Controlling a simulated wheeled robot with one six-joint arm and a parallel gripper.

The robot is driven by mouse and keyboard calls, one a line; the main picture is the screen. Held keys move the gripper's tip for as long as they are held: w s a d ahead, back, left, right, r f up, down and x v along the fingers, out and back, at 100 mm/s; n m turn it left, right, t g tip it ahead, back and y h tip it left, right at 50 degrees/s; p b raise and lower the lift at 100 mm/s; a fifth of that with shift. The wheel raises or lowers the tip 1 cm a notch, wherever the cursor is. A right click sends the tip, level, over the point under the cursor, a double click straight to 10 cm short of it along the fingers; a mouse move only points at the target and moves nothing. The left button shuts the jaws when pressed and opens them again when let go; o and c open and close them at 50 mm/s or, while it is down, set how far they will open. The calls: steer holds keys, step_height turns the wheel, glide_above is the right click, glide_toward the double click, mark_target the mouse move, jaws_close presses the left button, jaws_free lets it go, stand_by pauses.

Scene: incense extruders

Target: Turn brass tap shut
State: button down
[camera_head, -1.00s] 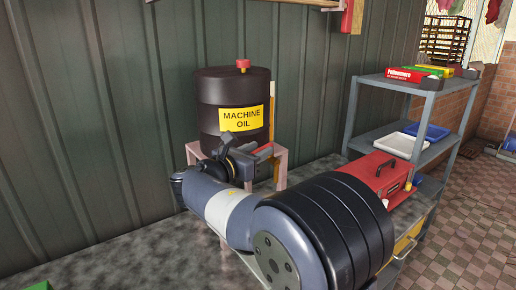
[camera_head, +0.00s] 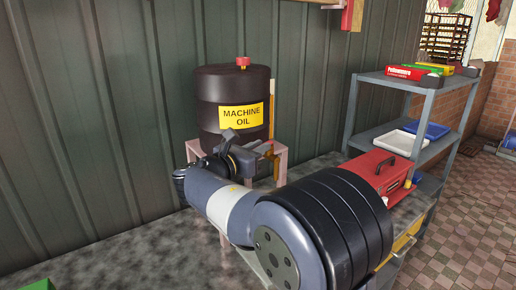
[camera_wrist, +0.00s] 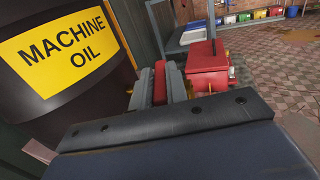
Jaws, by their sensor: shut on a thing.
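The black oil drum (camera_head: 222,85) with a yellow "MACHINE OIL" label stands on a pale pink stand (camera_head: 283,160) against the wall. It also fills the left of the wrist view (camera_wrist: 115,75). My gripper (camera_head: 264,149) is at the drum's lower front right. In the wrist view its two grey fingers (camera_wrist: 160,82) are shut on a narrow red piece (camera_wrist: 160,70), which looks like the tap's handle. The tap's brass body is hidden behind my gripper and wrist in both views.
A red toolbox (camera_head: 378,170) sits at the right on the bench (camera_head: 110,255). A grey shelf unit (camera_head: 385,82) with a white tray (camera_head: 398,144) and a blue tray (camera_head: 428,130) stands behind it. The corrugated wall (camera_head: 90,120) is close behind the drum.

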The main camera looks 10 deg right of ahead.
steer(key=shift+r, duration=0.1)
steer(key=shift+w+a+r+m+g+h+p, duration=0.25)
steer(key=shift+m+g+h+p, duration=0.2)
steer(key=shift+p, duration=0.8)
steer(key=g+p, duration=0.1)
steer(key=m+g+h+p, duration=0.1)
steer(key=m+g+p, duration=0.1)
steer(key=p, duration=0.1)
steer(key=shift+w+a+f+h, duration=0.15)
steer(key=shift+w+f+h, duration=0.1)
steer(key=shift+w, duration=0.15)
steer(key=shift+m, duration=0.25)
steer(key=c, duration=1.4)
jaws_free()
steer(key=shift+f, duration=0.1)
